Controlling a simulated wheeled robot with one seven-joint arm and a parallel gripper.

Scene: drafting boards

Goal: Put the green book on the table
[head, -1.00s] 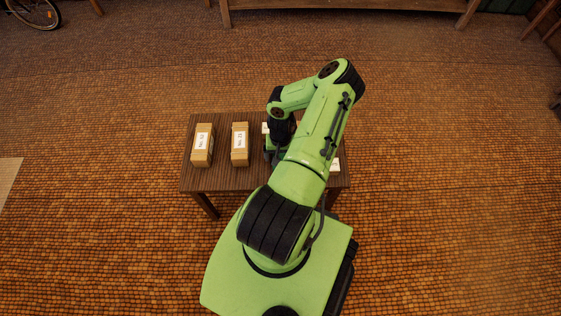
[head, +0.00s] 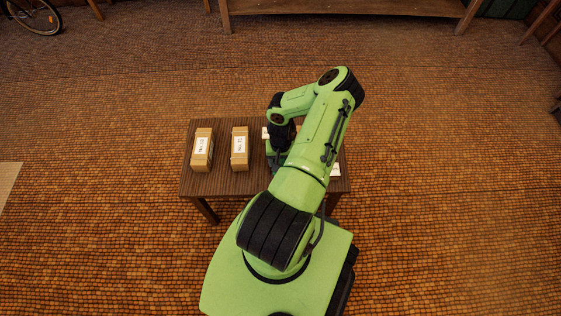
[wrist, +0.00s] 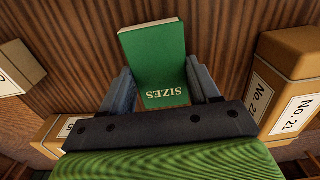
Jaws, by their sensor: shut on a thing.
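The green book (wrist: 160,55), with SIZES on its spine, is between the two fingers of my gripper (wrist: 163,84) in the wrist view. The gripper is shut on it. The brown slatted table (wrist: 215,20) lies below and behind the book. I cannot tell whether the book touches the tabletop. In the head view my gripper (head: 274,160) is over the middle-right part of the table (head: 222,184). My arm covers much of that side and hides most of the book there.
Two tan labelled boxes (head: 202,150) (head: 240,149) stand on the table's left half. More labelled boxes flank the book in the wrist view, including one marked No. 21 (wrist: 292,88) on the right. A box (wrist: 18,68) is at the left edge.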

